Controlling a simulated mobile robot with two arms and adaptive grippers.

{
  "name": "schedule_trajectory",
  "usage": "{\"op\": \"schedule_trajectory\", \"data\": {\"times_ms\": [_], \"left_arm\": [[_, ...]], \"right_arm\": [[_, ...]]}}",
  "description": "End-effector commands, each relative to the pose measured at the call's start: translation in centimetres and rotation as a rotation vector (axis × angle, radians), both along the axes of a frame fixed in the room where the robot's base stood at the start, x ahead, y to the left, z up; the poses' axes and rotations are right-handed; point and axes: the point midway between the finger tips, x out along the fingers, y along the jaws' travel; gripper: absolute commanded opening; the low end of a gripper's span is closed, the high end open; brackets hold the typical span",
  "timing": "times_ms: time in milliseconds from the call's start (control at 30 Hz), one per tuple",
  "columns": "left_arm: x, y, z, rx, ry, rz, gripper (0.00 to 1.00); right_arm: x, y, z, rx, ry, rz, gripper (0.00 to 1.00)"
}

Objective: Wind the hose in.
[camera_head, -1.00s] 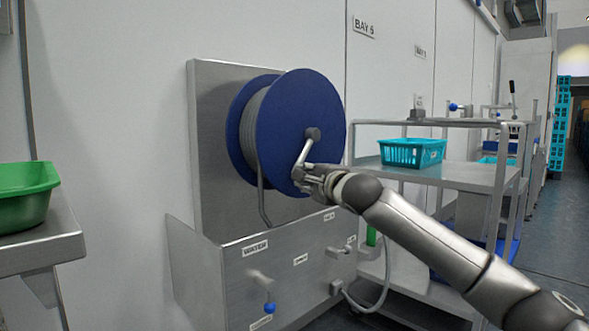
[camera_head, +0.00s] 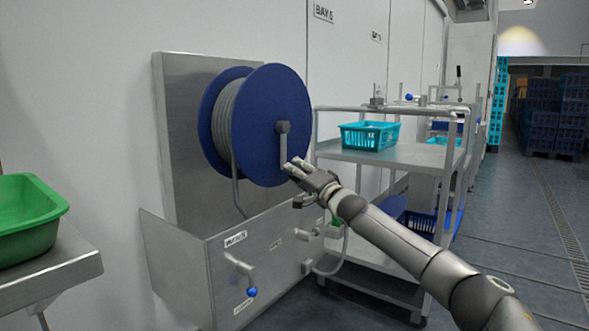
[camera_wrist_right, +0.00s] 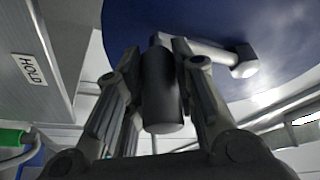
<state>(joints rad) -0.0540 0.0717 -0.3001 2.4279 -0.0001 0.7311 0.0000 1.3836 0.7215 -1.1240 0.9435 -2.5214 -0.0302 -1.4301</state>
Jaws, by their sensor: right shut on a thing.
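The hose reel has blue discs (camera_head: 265,95) and stands on a steel wall panel. Grey hose (camera_head: 227,125) is wound between the discs, and a length of it hangs below the reel. The crank (camera_head: 284,140) on the front disc points about straight down from its hub. My right gripper (camera_head: 296,168) is at the crank's lower end. In the right wrist view, the dark crank handle (camera_wrist_right: 161,95) sits between my right gripper's fingers (camera_wrist_right: 160,100), which are shut on it. My left gripper is out of view.
A steel box (camera_head: 215,260) with a blue-knobbed lever (camera_head: 251,292) is below the reel. A green tub (camera_head: 30,235) stands on a ledge (camera_head: 70,262) at left. A steel cart (camera_head: 400,157) with a turquoise basket (camera_head: 370,138) is at right. Open floor (camera_head: 515,250) lies beyond.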

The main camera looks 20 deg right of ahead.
Motion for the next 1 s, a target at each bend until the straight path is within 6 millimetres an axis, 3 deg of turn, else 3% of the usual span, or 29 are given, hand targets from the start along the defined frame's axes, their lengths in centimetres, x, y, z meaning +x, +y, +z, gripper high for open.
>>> {"op": "schedule_trajectory", "data": {"times_ms": [467, 500, 633, 1000], "left_arm": [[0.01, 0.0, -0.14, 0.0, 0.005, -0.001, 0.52], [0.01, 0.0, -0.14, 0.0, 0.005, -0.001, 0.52], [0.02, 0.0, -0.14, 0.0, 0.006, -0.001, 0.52], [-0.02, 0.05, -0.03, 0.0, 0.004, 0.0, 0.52]], "right_arm": [[0.1, -0.24, 0.13, -0.009, -0.008, -0.002, 0.0], [0.1, -0.24, 0.15, -0.009, -0.008, -0.002, 0.27], [0.09, -0.22, 0.14, -0.009, -0.007, -0.001, 0.44], [0.01, -0.18, 0.03, -0.009, -0.007, 0.0, 0.47]]}}
